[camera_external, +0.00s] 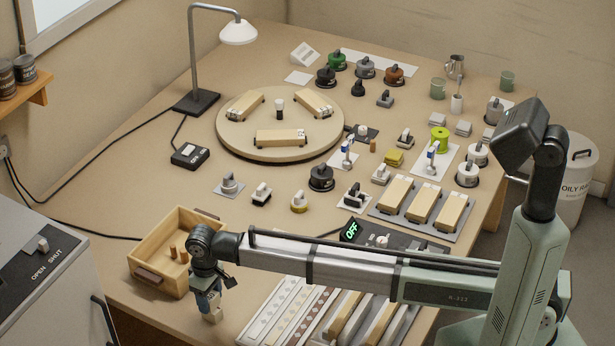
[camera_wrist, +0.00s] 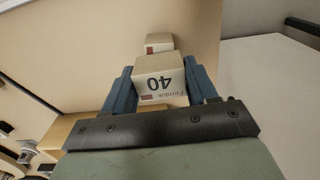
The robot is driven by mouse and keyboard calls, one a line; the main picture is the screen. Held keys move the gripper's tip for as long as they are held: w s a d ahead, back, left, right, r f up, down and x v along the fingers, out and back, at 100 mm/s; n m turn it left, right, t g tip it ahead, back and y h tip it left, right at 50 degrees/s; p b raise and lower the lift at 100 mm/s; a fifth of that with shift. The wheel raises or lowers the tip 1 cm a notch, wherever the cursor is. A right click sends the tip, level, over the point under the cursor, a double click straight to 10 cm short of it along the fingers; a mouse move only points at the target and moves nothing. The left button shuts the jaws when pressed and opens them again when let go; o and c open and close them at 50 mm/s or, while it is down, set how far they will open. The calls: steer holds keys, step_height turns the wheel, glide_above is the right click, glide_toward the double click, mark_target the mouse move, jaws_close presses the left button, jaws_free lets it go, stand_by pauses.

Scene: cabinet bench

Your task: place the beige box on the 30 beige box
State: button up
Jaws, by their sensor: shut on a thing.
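My gripper (camera_wrist: 160,85) is shut on a beige box (camera_wrist: 160,70) with "40" and small lettering on its face, upside down in the wrist view. Blue fingers press on both of its sides. A second, smaller-looking beige box (camera_wrist: 158,42) with a dark red mark shows just beyond the held one; any number on it cannot be read, and I cannot tell whether the two touch. In the external view my gripper (camera_external: 209,304) points down near the front left of the bench, with a beige box (camera_external: 213,316) at its tips. No box marked 30 can be made out.
An open wooden tray (camera_external: 151,242) with pegs inside stands close behind my gripper. A grey cabinet (camera_external: 40,270) is at left. A striped white panel (camera_external: 270,312) and a rack of beige blocks lie to the right. A round turntable (camera_external: 232,135) stands farther back.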

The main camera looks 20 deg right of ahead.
mark_target(209, 296)
steer(key=shift+f, duration=0.25)
steer(key=o, duration=1.1)
step_height(209, 296, up, 12)
steer(key=shift+r, duration=0.15)
